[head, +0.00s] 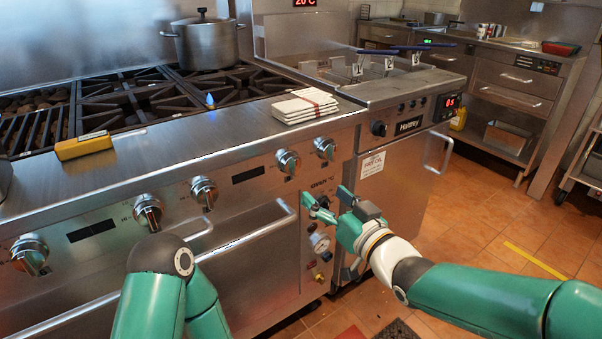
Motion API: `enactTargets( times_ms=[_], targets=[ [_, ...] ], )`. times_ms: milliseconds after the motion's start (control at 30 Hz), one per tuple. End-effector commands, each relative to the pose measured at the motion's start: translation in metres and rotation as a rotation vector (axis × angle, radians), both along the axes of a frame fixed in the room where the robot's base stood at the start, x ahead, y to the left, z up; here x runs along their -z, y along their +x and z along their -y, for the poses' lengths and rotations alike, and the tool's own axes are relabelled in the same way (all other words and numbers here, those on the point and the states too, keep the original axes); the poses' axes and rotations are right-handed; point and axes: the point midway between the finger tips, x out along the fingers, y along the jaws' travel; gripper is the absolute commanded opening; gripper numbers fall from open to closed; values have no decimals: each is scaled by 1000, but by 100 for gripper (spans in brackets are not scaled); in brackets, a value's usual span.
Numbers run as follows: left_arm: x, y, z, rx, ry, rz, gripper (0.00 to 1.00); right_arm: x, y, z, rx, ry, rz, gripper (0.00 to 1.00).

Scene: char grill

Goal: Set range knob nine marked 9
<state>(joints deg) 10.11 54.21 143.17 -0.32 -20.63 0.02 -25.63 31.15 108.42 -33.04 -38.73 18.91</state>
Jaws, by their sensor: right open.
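The range front carries a row of silver knobs, including a far left knob (30,254), two middle knobs (148,212) and (204,192), and two right knobs (288,162) and (324,148). I cannot read a 9 beside any of them. My right gripper (327,195) is open in front of the oven panel, below the two right knobs. Its fingers point toward the range, around a dark knob (322,203) under the oven label. I cannot tell whether they touch it. Of my left arm only green links show at the bottom; its gripper is not in view.
A horizontal oven handle (250,238) juts out left of my right gripper. Folded cloths (304,106) and a yellow box (83,146) lie on the range ledge. A pot (205,45) stands behind. The fryer (400,150) is to the right, beside open tiled floor.

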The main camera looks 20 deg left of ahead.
Motion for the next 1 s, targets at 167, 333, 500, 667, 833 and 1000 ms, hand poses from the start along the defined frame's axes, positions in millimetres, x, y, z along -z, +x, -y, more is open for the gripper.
enactTargets(
  times_ms=[167,333,500,667,833,1000],
  targets=[
    [2,0,0,0,0,0,40,2,27,-31,-2,0,0,75],
    [2,0,0,0,0,0,40,1,50,-55,0,1,-1,75],
    [1,0,0,0,0,0,40,1,67,-74,0,0,0,75],
    [0,0,0,0,0,0,40,1,76,-84,2,0,-2,75],
    [0,0,0,0,0,0,40,1,80,-87,2,-1,-1,75],
    [0,0,0,0,0,0,40,1,80,-87,2,0,-2,75]
  ],
)
